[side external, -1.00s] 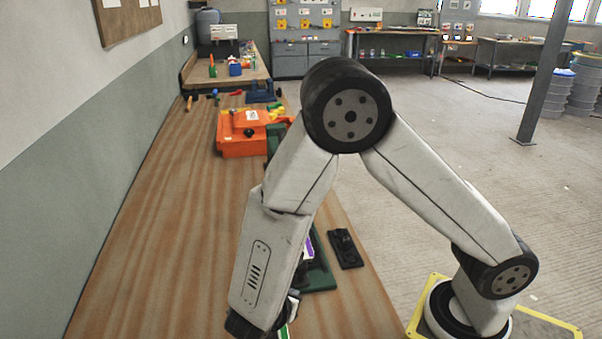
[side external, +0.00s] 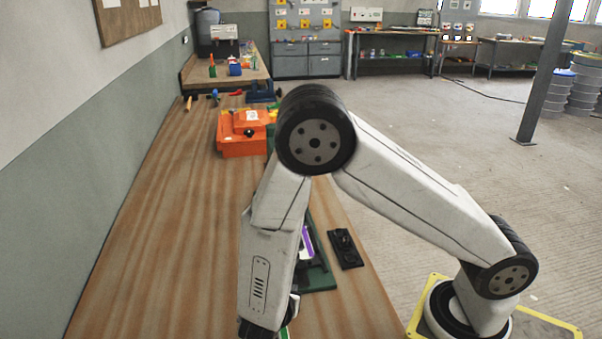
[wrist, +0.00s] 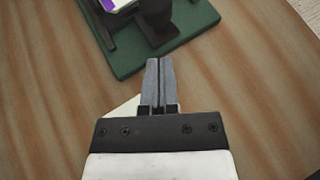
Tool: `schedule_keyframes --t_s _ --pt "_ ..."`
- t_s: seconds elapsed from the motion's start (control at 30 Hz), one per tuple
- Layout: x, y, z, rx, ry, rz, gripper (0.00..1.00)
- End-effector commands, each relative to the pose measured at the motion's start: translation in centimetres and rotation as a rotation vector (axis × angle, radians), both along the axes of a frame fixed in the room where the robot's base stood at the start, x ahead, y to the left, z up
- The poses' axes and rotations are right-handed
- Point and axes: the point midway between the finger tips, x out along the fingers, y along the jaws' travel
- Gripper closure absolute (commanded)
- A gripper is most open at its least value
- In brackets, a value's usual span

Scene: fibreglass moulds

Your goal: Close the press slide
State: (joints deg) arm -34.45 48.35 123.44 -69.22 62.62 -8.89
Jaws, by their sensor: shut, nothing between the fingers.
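The press has a dark green base (side external: 320,279) on the wooden bench, partly hidden behind my arm in the side view. In the wrist view the green base (wrist: 190,22) fills the top, with a dark upright part (wrist: 158,18) on it and a purple and white piece (wrist: 112,4) at the top edge. My gripper (wrist: 158,62) has its two grey fingers together and empty. In the side view the fingers are out of sight. How far the slide is open cannot be told.
A black fixture (side external: 345,248) lies right of the press. An orange case (side external: 243,135) stands farther along the bench (side external: 165,235). A pale piece (wrist: 122,109) shows beside my fingers. The bench's left part is clear.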

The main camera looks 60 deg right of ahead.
Motion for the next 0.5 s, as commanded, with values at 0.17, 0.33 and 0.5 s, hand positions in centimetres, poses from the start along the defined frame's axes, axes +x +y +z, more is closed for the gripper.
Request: schedule_keyframes --t_s 0.17,0.33,0.5 --pt "0.6 -2.1 -1.2 -0.002 0.002 -0.004 1.00" --pt "1.1 -3.4 -2.0 0.000 0.001 -0.003 1.00" --pt "1.3 -4.1 -2.4 0.000 0.000 -0.002 1.00"
